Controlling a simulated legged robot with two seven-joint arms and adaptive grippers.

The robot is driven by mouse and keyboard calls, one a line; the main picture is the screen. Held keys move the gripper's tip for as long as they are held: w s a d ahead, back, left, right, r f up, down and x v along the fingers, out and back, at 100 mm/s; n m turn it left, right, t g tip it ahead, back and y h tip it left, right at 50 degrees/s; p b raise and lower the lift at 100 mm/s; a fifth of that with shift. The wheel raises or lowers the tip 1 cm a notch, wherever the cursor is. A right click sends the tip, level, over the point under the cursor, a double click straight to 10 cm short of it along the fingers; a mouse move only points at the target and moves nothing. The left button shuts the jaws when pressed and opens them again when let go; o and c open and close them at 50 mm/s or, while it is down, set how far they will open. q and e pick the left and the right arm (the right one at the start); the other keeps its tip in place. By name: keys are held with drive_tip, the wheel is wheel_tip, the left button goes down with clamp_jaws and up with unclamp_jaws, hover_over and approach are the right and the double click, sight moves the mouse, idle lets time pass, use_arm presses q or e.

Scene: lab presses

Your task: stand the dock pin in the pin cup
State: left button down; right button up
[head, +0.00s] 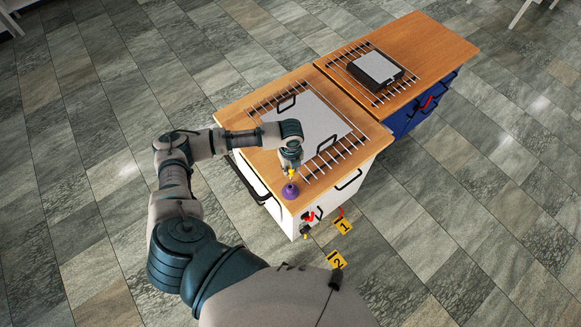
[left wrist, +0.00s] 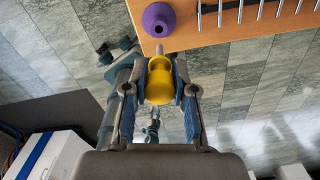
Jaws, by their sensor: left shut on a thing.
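The dock pin (left wrist: 160,82) has a yellow body with a waist and a short grey tip. My left gripper (left wrist: 162,72) is shut on its yellow body, one finger on each side, in the left wrist view. The pin's yellow also shows below the gripper (head: 291,168) in the head view. The purple pin cup (head: 290,191) stands near the front corner of the wooden top. In the left wrist view the cup (left wrist: 158,20) lies beyond the grey tip, with a visible gap between them. The cup's inside is not clear. My right gripper is not in view.
A pale plate (head: 310,122) and a rack of metal rods (head: 345,156) lie behind the cup on the white cabinet's top. Black handles and red parts (head: 308,216) stick out of the cabinet front. A black-and-white device (head: 377,68) sits on the farther cabinet.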

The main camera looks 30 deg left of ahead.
sight(290, 175)
use_arm(q)
drive_tip(key=shift+a+f+b, duration=0.1)
drive_tip(key=shift+f+b, duration=0.25)
drive_tip(key=shift+f, duration=0.45)
wheel_tip(290, 175, down, 4)
drive_tip(key=shift+a+f+b, duration=0.1)
drive_tip(key=shift+b, duration=0.7)
drive_tip(key=shift+p, duration=0.4)
